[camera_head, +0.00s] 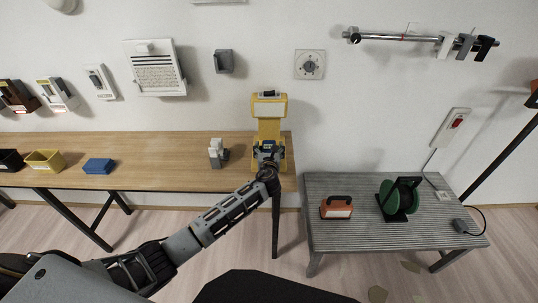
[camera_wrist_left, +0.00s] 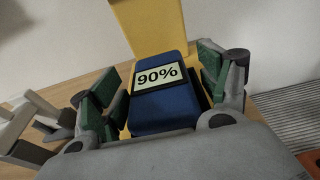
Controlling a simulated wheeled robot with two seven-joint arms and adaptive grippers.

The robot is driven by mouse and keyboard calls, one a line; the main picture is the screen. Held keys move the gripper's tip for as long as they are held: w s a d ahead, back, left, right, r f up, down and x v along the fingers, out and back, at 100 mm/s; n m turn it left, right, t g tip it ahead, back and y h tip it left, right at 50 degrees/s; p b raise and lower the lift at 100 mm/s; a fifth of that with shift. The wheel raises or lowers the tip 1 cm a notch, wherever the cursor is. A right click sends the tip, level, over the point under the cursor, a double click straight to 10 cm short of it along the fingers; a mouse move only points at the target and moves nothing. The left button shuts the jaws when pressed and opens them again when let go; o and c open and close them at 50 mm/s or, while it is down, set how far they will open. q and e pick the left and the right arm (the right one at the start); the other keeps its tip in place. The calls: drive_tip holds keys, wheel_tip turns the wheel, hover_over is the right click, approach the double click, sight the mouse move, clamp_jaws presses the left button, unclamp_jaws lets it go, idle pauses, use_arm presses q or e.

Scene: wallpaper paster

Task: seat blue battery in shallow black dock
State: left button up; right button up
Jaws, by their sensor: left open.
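The blue battery (camera_wrist_left: 158,112), with a "90%" label, sits at the foot of a yellow stand (camera_wrist_left: 148,25) in the left wrist view. In the head view only a little blue of it shows at the foot of the yellow stand (camera_head: 269,125). My left gripper (camera_head: 268,150) is open, with its green-padded fingers (camera_wrist_left: 160,95) on either side of the battery and gaps visible beside it. A dark edge (camera_wrist_left: 198,92) shows beside the battery; I cannot tell whether it is the shallow black dock. The battery's underside is hidden. My right gripper is not in view.
A small grey-white holder (camera_head: 217,154) stands left of the gripper on the wooden table (camera_head: 150,150). A blue block (camera_head: 98,166), a yellow bin (camera_head: 45,161) and a black bin (camera_head: 10,160) lie farther left. A grey slatted table (camera_head: 360,215) stands at right.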

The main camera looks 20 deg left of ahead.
use_arm(q)
drive_tip(key=shift+v, duration=1.3)
drive_tip(key=v, duration=0.9)
drive_tip(key=shift+s, duration=0.15)
